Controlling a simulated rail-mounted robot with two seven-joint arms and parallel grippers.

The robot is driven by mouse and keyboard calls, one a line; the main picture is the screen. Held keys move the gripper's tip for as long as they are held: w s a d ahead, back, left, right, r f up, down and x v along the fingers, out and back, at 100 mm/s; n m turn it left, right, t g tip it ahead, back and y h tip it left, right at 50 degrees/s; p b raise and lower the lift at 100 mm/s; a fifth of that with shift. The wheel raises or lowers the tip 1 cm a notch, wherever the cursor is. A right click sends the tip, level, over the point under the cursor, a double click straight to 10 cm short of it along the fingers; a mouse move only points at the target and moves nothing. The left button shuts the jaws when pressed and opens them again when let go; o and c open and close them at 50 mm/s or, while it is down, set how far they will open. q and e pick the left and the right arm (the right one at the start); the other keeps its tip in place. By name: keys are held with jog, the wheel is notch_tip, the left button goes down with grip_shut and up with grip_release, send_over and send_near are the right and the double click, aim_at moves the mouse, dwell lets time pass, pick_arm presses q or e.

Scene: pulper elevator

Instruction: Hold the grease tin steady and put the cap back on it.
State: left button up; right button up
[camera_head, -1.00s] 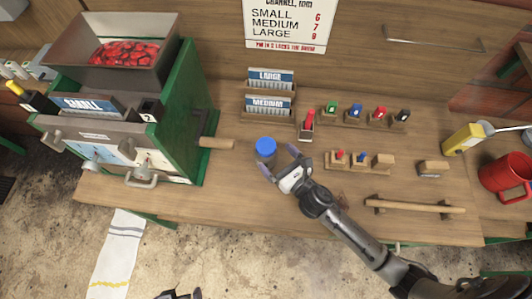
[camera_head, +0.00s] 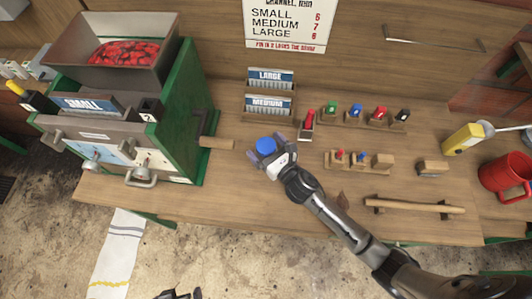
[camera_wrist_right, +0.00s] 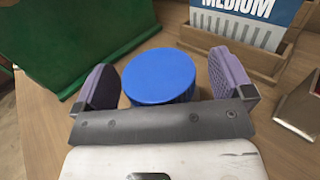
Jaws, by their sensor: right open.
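A round tin with a flat, bright blue top (camera_head: 266,146) stands upright on the wooden counter, left of the middle. My right gripper (camera_head: 265,147) is open, with one finger on each side of it. In the right wrist view the blue top (camera_wrist_right: 158,76) sits between the purple finger pads, with a small gap visible at the right finger. I cannot tell whether the blue top is a separate cap. The tin's lower body is mostly hidden. A dark part, seemingly my left gripper (camera_head: 178,294), is cut off by the bottom edge; its jaws are unclear.
A green machine (camera_head: 182,120) with a crank handle (camera_head: 216,143) stands close left of the tin. A card holder marked MEDIUM (camera_head: 268,108) is behind. Wooden stands with coloured pegs (camera_head: 357,113) and a wooden bar (camera_head: 415,206) lie right. The counter in front is clear.

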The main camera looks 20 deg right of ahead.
jog(key=c, duration=1.4)
jog(key=shift+c, duration=0.2)
jog(key=shift+r, duration=0.1)
notch_tip(320, 180, up, 4)
jog(key=shift+p, duration=0.8)
jog(key=s+d+r, duration=0.2)
jog(key=s, duration=0.1)
jog(key=s+d+r+p, duration=0.1)
jog(key=s+d+r, duration=0.1)
jog(key=s, duration=0.1)
jog(key=s+d+r, duration=0.3)
jog(key=shift+s, duration=0.2)
jog(key=shift+f, duration=0.1)
